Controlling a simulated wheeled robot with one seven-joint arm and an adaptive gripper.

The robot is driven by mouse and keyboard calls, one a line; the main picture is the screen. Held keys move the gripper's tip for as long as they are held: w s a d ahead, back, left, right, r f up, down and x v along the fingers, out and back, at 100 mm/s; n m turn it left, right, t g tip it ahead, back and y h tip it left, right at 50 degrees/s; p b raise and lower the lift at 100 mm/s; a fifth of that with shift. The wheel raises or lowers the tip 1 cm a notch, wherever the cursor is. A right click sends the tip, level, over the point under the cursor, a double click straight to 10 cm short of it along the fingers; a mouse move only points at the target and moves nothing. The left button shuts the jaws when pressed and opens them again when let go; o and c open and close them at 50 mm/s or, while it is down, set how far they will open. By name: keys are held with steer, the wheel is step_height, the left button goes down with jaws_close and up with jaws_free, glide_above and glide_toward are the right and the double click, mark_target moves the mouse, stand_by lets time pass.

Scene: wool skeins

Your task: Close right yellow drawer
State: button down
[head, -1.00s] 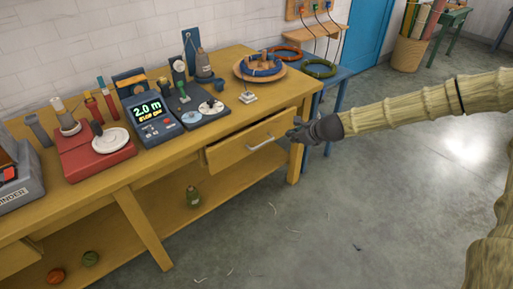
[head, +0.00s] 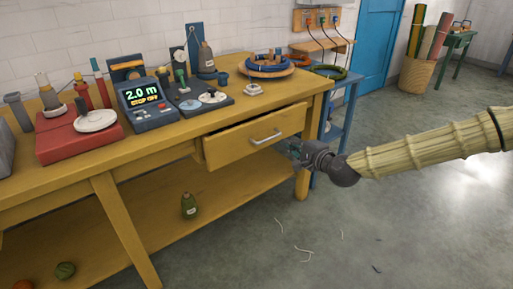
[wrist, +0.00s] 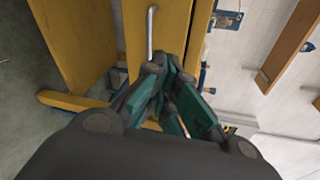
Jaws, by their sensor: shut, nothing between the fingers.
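The right yellow drawer (head: 243,142) is part of the yellow workbench and stands partly pulled out from under the top. Its metal handle (head: 266,138) is on the front face. My gripper (head: 297,148) is just right of the drawer front in the head view, shut and empty. In the wrist view the drawer front (wrist: 158,35) and its handle (wrist: 151,35) lie just beyond my gripper (wrist: 172,85). I cannot tell whether the fingers touch the drawer front.
The yellow bench (head: 75,178) carries a red scale (head: 80,135), a blue meter (head: 147,105) and a wooden plate with coils (head: 265,68). A green bottle (head: 188,205) stands on the lower shelf. Grey floor (head: 400,215) is open in front.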

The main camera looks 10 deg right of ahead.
steer(key=s+a+n+y+b, duration=0.2)
steer(key=n+b, duration=0.1)
steer(key=b, duration=0.1)
steer(key=t+b, duration=0.1)
steer(key=b, duration=0.4)
glide_toward(252, 128)
steer(key=shift+n+y, duration=0.3)
steer(key=x, duration=0.6)
steer(key=shift+w+a+f, duration=0.1)
steer(key=shift+f, duration=0.3)
steer(key=shift+w+a+r, duration=0.1)
steer(key=shift+w+a, duration=0.05)
steer(key=shift+w, duration=0.25)
steer(key=shift+w+a, duration=0.2)
steer(key=shift+w, duration=0.1)
steer(key=p+x, duration=0.1)
steer(key=x, duration=0.2)
steer(key=shift+w+a, duration=0.15)
steer(key=shift+w, duration=0.2)
steer(key=shift+w+r, duration=0.15)
steer(key=shift+w, duration=0.05)
steer(key=shift+r, duration=0.1)
